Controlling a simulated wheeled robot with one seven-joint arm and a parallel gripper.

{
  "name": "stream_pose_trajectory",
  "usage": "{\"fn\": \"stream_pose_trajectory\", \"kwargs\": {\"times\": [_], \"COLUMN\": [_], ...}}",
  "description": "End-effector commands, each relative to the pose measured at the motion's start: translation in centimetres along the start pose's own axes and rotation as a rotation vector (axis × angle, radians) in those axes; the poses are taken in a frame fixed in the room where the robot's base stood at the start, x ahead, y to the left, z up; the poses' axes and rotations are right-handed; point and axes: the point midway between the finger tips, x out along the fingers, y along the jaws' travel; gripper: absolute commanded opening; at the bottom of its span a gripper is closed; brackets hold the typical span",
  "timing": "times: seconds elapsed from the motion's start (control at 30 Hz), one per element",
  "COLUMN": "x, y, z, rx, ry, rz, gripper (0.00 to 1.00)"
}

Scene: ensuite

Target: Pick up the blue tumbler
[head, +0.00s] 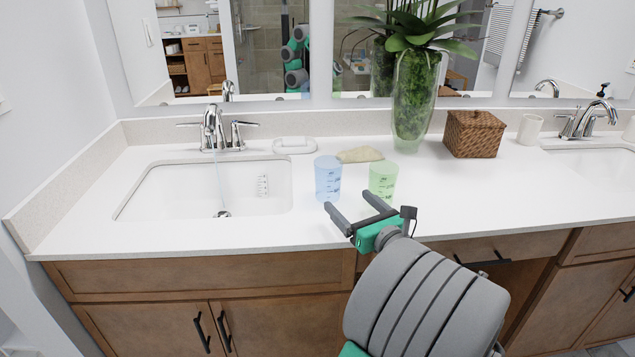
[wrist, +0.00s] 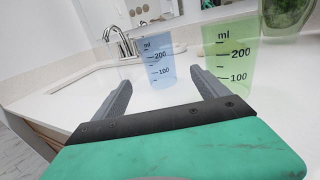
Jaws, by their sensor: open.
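The blue tumbler (head: 328,178) is translucent with measuring marks and stands upright on the white counter, just right of the left basin. In the wrist view the blue tumbler (wrist: 159,64) stands ahead of and between my fingers, apart from them. My gripper (head: 353,208) is open and empty at the counter's front edge, on the near side of the tumbler. In the wrist view my gripper (wrist: 163,90) shows both fingers spread. A green tumbler (head: 383,180) stands close to the right of the blue one; it also shows in the wrist view (wrist: 233,62).
The left basin (head: 150,195) with its running-looking faucet (head: 213,130) lies to the left. A soap dish (head: 295,145), a beige item (head: 360,154), a plant vase (head: 412,100) and a wicker box (head: 472,134) stand behind. The counter (head: 480,195) is clear at right.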

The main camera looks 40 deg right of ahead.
Motion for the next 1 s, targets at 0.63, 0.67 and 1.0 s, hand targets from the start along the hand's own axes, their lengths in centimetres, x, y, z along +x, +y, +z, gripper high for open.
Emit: {"fn": "stream_pose_trajectory", "kwargs": {"times": [0.63,0.67,1.0], "x": [10.9,11.1,11.3], "y": [0.3,0.3,0.2], "z": [-0.1,0.0,0.0], "rx": [-0.003,-0.002,-0.002], "ry": [0.001,0.0,0.0], "rz": [0.006,0.005,0.002], "gripper": [0.84,0.84,0.75]}}
